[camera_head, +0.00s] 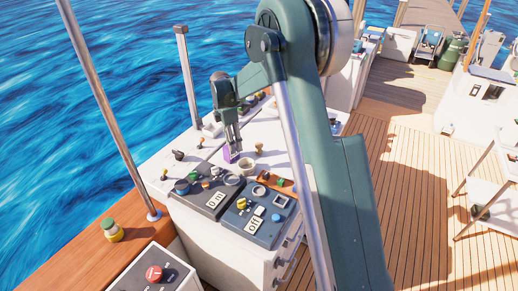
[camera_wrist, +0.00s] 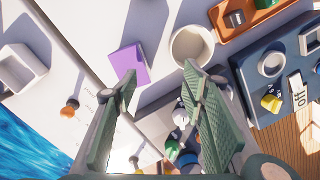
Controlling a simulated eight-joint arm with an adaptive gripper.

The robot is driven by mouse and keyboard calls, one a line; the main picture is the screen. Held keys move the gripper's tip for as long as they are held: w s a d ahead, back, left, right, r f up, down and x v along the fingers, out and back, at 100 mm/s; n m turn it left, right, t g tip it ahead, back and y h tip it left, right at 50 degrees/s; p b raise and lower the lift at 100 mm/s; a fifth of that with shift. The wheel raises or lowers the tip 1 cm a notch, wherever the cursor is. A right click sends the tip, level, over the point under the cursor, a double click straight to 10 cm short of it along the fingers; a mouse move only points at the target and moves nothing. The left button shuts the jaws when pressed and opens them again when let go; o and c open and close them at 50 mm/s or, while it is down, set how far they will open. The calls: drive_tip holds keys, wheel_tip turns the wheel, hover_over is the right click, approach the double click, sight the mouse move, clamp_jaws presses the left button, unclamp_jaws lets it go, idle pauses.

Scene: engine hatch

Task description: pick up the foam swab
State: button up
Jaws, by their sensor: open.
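A small purple block (camera_wrist: 130,63) lies on the white worktop, and it also shows in the head view (camera_head: 227,155). It may be the foam swab; I cannot tell for sure, and no other thing is clearly a swab. My gripper (camera_wrist: 160,76) is open and empty, pointing down over the worktop. In the wrist view the purple block is just beyond the left fingertip, beside a white round cup (camera_wrist: 190,46) beyond the right fingertip. In the head view my gripper (camera_head: 234,149) is close to the block and partly covers it.
Dark control panels (camera_head: 255,222) with knobs and an "off" label stand at the worktop's front. An orange tray (camera_wrist: 250,24) lies past the cup. An orange-brown knob (camera_wrist: 69,107) and a white square holder (camera_wrist: 20,68) are at the left. A jar (camera_head: 111,230) stands on the wooden rail.

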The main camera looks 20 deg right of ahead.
sight(259, 144)
drive_tip(key=w+d+m, duration=0.1)
drive_tip(key=d, duration=0.3)
drive_tip(key=w+d+f+m, duration=0.1)
drive_tip(key=w+d, duration=0.1)
drive_tip(key=d, duration=0.3)
drive_tip(key=w+d+f+p, duration=0.1)
drive_tip(key=d, duration=0.3)
drive_tip(key=shift+w+d+f+m+t+y, duration=0.1)
drive_tip(key=shift+w+d+m+t+y, duration=0.2)
drive_tip(key=shift+d+m+y, duration=0.1)
drive_tip(key=shift+f, duration=1.3)
drive_tip(key=shift+f, duration=2.6)
drive_tip(key=c, duration=1)
